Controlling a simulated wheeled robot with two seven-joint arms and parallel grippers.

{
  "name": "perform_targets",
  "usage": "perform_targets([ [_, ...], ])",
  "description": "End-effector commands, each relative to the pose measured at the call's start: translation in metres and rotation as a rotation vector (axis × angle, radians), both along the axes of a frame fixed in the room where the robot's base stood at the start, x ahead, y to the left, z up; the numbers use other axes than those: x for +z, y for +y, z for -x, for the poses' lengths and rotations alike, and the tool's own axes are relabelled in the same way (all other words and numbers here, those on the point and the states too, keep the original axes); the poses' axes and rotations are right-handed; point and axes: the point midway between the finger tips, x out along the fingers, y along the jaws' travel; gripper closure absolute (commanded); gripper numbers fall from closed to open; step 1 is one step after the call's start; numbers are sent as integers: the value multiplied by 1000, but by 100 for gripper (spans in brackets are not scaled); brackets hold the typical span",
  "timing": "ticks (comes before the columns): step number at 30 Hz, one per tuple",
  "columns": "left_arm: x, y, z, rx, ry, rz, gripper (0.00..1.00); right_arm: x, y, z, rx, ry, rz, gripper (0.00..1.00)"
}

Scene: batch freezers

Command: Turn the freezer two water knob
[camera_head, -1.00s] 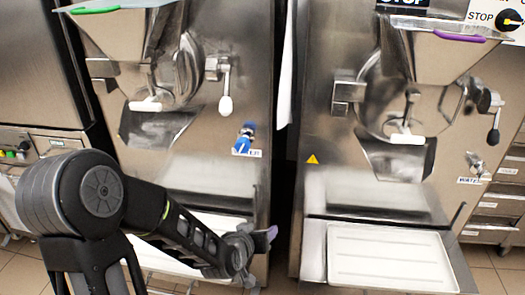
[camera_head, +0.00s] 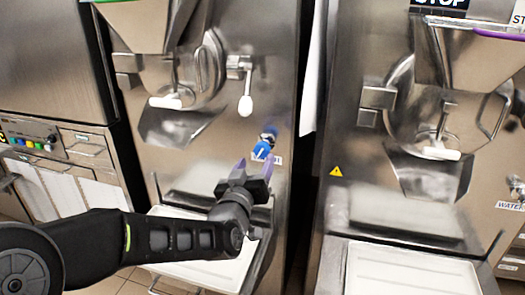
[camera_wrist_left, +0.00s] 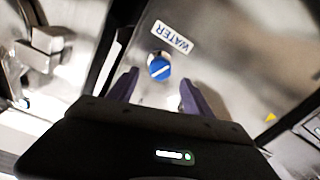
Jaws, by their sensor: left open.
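A blue water knob (camera_head: 263,149) with a white line across its face sits on the front of the left freezer (camera_head: 285,55). In the left wrist view the same blue knob (camera_wrist_left: 159,67) is clear, beside a WATER label (camera_wrist_left: 171,37). My left gripper (camera_head: 254,167) is open just below the knob in the head view. In the wrist view its purple fingers (camera_wrist_left: 158,85) point toward the knob, with nothing between them. I cannot tell exactly how far off it is. The right freezer (camera_head: 340,130) has its own water knob (camera_head: 516,186) at the right edge. My right gripper is not in view.
A white-knobbed lever (camera_head: 245,104) hangs above the blue knob. A white tray (camera_head: 165,212) lies below my left arm. Another tray (camera_head: 410,275) stands before the right freezer. A dark gap separates the two freezers.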

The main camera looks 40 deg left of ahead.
Motion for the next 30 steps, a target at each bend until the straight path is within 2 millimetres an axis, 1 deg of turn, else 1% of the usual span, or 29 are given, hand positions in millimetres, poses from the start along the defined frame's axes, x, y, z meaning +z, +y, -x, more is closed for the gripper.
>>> perform_targets([
  [9,-1,17,-43,-2,2,-1,41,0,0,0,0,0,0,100],
  [12,-1,22,-56,-2,2,0,41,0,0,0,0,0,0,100],
  [15,0,25,-63,-1,1,0,41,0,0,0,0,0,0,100],
  [18,-1,26,-66,-1,1,0,41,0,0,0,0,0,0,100],
  [25,0,26,-66,-1,1,0,42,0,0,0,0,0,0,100],
  [30,0,26,-66,-1,1,0,56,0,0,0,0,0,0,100],
])
